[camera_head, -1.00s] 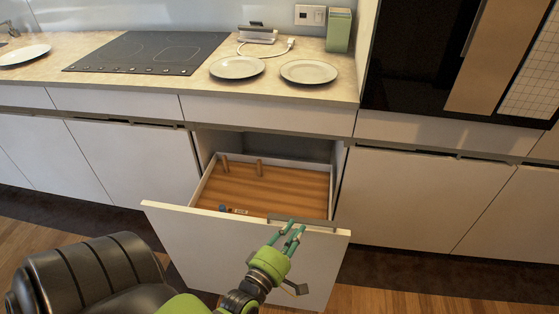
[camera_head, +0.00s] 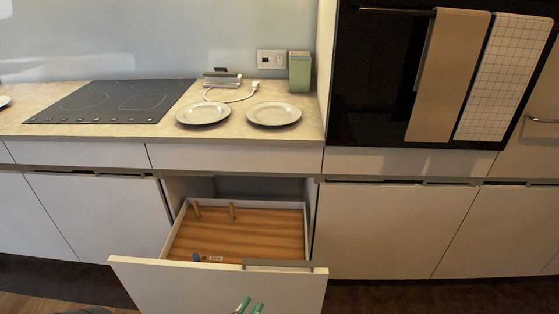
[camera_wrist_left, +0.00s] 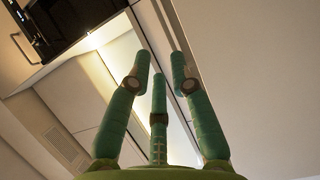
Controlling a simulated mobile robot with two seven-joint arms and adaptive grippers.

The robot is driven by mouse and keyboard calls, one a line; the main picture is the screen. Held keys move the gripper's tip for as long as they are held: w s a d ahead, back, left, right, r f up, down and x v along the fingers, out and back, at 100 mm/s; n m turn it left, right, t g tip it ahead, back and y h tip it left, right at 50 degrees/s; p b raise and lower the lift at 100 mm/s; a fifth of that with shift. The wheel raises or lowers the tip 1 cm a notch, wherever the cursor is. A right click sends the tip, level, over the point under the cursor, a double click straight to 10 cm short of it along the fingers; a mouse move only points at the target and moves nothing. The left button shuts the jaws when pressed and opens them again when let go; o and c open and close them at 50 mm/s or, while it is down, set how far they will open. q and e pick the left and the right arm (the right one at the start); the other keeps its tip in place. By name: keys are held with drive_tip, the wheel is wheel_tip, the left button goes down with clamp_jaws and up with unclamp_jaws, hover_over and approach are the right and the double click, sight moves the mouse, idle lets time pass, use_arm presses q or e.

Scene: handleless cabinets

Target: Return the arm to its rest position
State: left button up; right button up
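My left gripper (camera_head: 249,306) shows only its green fingertips at the bottom edge of the head view, in front of the open drawer's white front (camera_head: 220,285). In the left wrist view its green fingers (camera_wrist_left: 158,75) are spread apart with nothing between them. The drawer (camera_head: 240,232) is pulled out and has a wooden bottom with two upright pegs and small items near its front. The fingers look apart from the drawer front in the head view, but the exact gap cannot be told. My right gripper is not in view.
Two plates (camera_head: 203,113) (camera_head: 274,114) and a green container (camera_head: 300,72) stand on the counter beside a black cooktop (camera_head: 110,102). Towels (camera_head: 447,75) hang on the oven at right. The open drawer juts out below the counter.

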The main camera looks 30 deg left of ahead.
use_arm(q)
drive_tip(key=s+d+f+m+g+h+p, duration=0.1)
drive_tip(key=s+d+f+m+g, duration=0.2)
drive_tip(key=f, duration=0.5)
drive_tip(key=s+d+f+m+g+h+p, duration=0.1)
drive_tip(key=f+m+g, duration=0.1)
drive_tip(key=f+m, duration=0.45)
drive_tip(key=s+d+f+m+g+h+p, duration=0.1)
drive_tip(key=s+d+f+m+g+h, duration=0.15)
drive_tip(key=f, duration=0.75)
drive_tip(key=s+a+f+m+g+y+p, duration=0.1)
drive_tip(key=s+f+m+g, duration=0.3)
drive_tip(key=s, duration=0.4)
drive_tip(key=s+a+f+m+g+p, duration=0.1)
drive_tip(key=s+f+m+g, duration=0.4)
drive_tip(key=s, duration=0.4)
wheel_tip(320, 180, down, 2)
drive_tip(key=shift+a+f+m+y+p, duration=0.1)
drive_tip(key=shift+a+m+y+p, duration=0.25)
drive_tip(key=shift+m, duration=0.35)
drive_tip(key=shift+s, duration=0.15)
